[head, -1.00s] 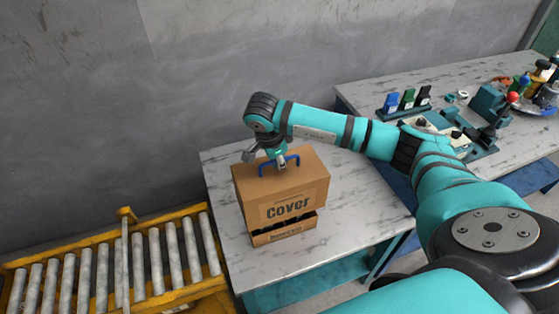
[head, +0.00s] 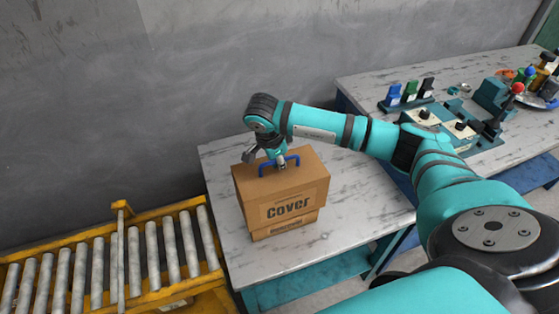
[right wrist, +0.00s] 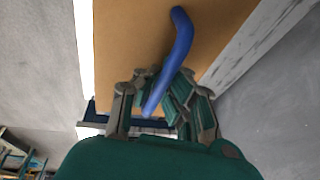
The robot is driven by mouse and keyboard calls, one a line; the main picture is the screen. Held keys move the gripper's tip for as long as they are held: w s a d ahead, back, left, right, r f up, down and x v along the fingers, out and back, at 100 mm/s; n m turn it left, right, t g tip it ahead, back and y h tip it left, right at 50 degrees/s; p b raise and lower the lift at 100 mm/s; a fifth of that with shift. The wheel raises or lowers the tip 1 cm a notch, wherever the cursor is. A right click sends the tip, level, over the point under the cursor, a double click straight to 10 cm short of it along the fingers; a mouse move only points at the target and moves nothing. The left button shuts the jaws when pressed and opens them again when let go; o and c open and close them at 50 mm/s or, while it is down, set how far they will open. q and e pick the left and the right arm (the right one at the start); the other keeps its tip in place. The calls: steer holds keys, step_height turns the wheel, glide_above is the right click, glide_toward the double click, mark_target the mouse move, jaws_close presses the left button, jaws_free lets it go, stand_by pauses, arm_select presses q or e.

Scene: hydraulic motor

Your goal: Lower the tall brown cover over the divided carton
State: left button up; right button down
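The tall brown cover (head: 285,188), a box lettered "Cover" with a blue handle (head: 293,160) on top, sits over the divided carton (head: 285,227). Only a low front strip of the carton shows below the cover's edge; its inside and dividers are hidden. The cover looks upright. My right gripper (head: 281,163) is at the handle from above. In the right wrist view its fingers (right wrist: 160,103) are around the blue handle, above the cover's brown top (right wrist: 140,40). My left gripper is not in view.
The carton stands on a marble-topped table (head: 350,215) with free room around it. A yellow roller conveyor (head: 110,260) lies at the left. A second table (head: 460,75) at the right back holds fixtures, coloured parts and a red-knobbed lever. A grey wall is behind.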

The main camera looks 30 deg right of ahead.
steer(key=shift+f+b, duration=3.9)
steer(key=shift+f, duration=0.8)
steer(key=c, duration=0.9)
jaws_free()
steer(key=shift+r, duration=0.1)
steer(key=shift+r+p, duration=2.15)
steer(key=shift+r, duration=1.3)
